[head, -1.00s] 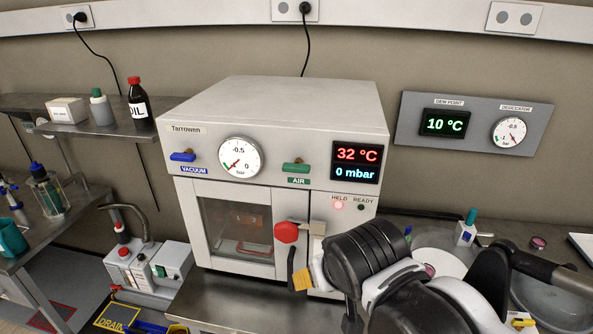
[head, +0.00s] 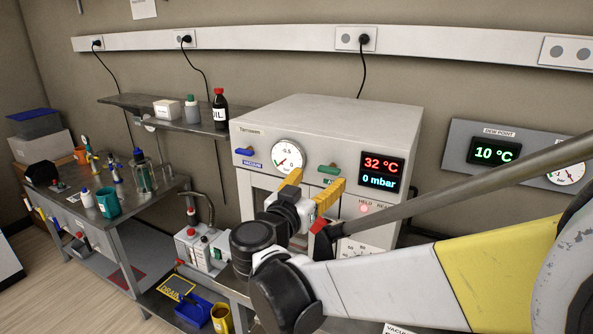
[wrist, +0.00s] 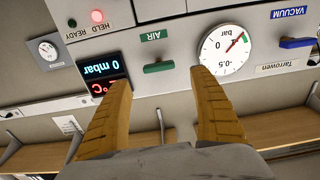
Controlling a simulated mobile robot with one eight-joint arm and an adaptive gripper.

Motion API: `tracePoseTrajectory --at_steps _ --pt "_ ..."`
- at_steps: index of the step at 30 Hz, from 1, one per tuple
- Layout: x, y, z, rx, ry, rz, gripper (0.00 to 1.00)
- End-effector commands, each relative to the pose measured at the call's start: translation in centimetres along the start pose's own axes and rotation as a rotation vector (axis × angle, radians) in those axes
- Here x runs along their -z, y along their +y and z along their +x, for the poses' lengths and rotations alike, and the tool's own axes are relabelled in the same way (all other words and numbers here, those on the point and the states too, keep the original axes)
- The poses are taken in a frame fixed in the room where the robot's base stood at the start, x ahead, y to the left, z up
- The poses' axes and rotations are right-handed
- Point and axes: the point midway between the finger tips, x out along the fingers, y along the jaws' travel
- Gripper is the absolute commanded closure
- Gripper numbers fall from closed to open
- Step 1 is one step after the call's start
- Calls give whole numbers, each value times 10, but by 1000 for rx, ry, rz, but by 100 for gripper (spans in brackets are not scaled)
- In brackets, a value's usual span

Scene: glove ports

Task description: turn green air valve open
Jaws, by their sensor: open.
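The green air valve (head: 329,170) is a small lever handle on the upper front panel of the white oven (head: 330,110). It lies about level, above the AIR label. In the wrist view the picture is upside down, and the green handle (wrist: 158,67) shows between and beyond my two yellow fingertips. My gripper (head: 309,187) is open and empty in front of the panel, with its fingers spread on either side of the handle. In the wrist view my gripper (wrist: 161,82) shows no visible contact with the handle. Part of the oven's door is hidden behind my gripper.
The blue vacuum lever (head: 244,151) and the round gauge (head: 288,156) are left of the green valve. The display (head: 381,172) is close on its right and reads 32 °C and 0 mbar. A shelf with bottles (head: 165,115) is at the left.

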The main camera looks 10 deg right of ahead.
Motion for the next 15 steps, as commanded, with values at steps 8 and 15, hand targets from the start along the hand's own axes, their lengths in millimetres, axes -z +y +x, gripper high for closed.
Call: tracePoseTrajectory --at_steps 8,15 --pt "-2 1 52 -3 -1 -1 28" --pt "-1 1 68 -1 -2 -1 28"
